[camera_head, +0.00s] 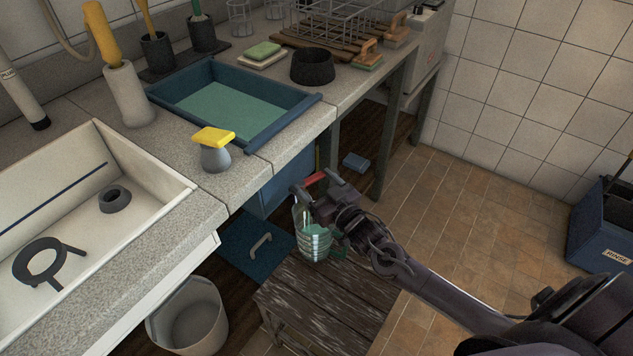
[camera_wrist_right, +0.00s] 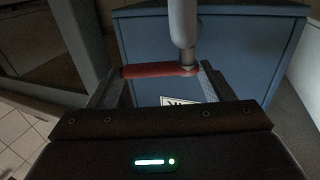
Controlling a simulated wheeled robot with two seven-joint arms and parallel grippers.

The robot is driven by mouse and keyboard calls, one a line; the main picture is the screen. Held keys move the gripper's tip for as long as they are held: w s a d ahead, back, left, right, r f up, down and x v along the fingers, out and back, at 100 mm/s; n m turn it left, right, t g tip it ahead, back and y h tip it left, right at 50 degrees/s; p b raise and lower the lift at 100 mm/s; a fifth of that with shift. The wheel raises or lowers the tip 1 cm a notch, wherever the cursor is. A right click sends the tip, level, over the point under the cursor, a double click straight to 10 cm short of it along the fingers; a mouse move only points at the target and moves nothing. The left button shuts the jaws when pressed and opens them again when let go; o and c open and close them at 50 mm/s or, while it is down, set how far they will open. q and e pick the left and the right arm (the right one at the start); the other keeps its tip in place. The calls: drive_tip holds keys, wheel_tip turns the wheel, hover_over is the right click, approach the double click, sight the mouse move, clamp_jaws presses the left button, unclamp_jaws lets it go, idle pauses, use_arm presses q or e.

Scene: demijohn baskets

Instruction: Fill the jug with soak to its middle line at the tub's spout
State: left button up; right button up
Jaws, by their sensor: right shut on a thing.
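The clear ribbed jug (camera_head: 313,242) is below my right gripper, over the wooden stool, with green liquid in its lower part. My gripper and arm partly cover it; I cannot tell which line the liquid reaches. The blue tub (camera_head: 296,118) is set into the counter and holds green soak (camera_head: 215,112). My right gripper (camera_head: 316,183) is shut on a red lever (camera_head: 316,179) in front of the tub. The wrist view shows the lever (camera_wrist_right: 155,71) between the fingers, beside a grey upright pipe (camera_wrist_right: 183,25). The spout's mouth is hidden. My left gripper is not in view.
The stool (camera_head: 305,300) stands below the jug. A white bucket (camera_head: 190,318) is at its left. A white sink (camera_head: 150,165) holds dark rings. A yellow-topped grey item (camera_head: 215,150) sits on the counter edge. Tiled floor at right is mostly open.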

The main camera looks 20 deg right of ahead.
drive_tip(key=o, duration=1.4)
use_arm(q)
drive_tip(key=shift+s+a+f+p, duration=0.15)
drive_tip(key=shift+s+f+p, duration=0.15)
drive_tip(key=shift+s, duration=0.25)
use_arm(e)
drive_tip(key=s+d, duration=0.1)
drive_tip(key=s, duration=0.6)
drive_tip(key=shift+s+d, duration=0.25)
drive_tip(key=shift+s, duration=0.1)
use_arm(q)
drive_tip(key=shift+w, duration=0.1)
